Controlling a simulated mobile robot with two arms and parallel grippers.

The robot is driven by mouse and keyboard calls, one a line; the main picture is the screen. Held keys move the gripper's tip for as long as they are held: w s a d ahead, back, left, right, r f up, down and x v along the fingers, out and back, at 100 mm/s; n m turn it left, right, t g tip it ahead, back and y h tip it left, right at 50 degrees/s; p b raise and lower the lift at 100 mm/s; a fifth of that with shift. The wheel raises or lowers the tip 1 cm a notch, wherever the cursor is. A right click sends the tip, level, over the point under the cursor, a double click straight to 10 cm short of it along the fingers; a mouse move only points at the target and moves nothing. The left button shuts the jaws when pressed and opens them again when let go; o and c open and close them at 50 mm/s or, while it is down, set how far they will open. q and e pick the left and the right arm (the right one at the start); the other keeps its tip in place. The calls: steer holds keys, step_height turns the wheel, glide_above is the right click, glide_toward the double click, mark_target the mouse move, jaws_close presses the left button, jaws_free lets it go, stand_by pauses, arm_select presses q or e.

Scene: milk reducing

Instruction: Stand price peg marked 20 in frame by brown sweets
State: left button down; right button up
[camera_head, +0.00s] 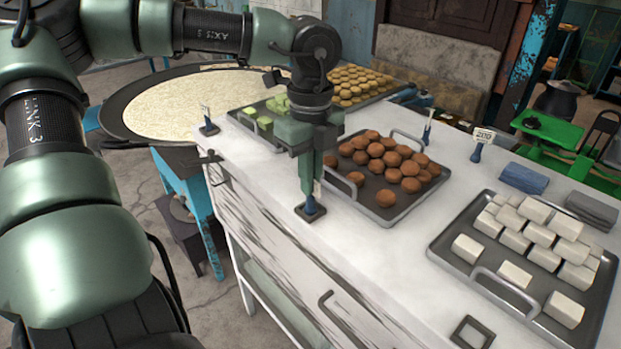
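My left gripper (307,190) points straight down at the counter's front edge, in front of the brown sweets (390,165). It appears shut on a blue price peg (311,204), whose white tag shows only as a sliver, its number hidden. The peg's foot is at a dark square frame (313,215) on the counter; the peg looks upright, but I cannot tell whether it is fully seated. The brown sweets lie on a grey tray (385,217). My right gripper is out of view.
An empty square frame (472,333) lies near the white sweets' tray (440,250). Other price pegs stand near the green sweets (208,125) and behind the brown sweets (427,130), (477,152). Folded cloths (524,178) lie at the right. Bare counter (390,265) separates the trays.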

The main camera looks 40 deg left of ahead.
arm_select(q)
steer(key=c, duration=1.5)
jaws_free()
steer(key=shift+c, duration=0.2)
step_height(320, 180, up, 8)
steer(key=shift+f+b, duration=0.1)
steer(key=shift+b, duration=0.8)
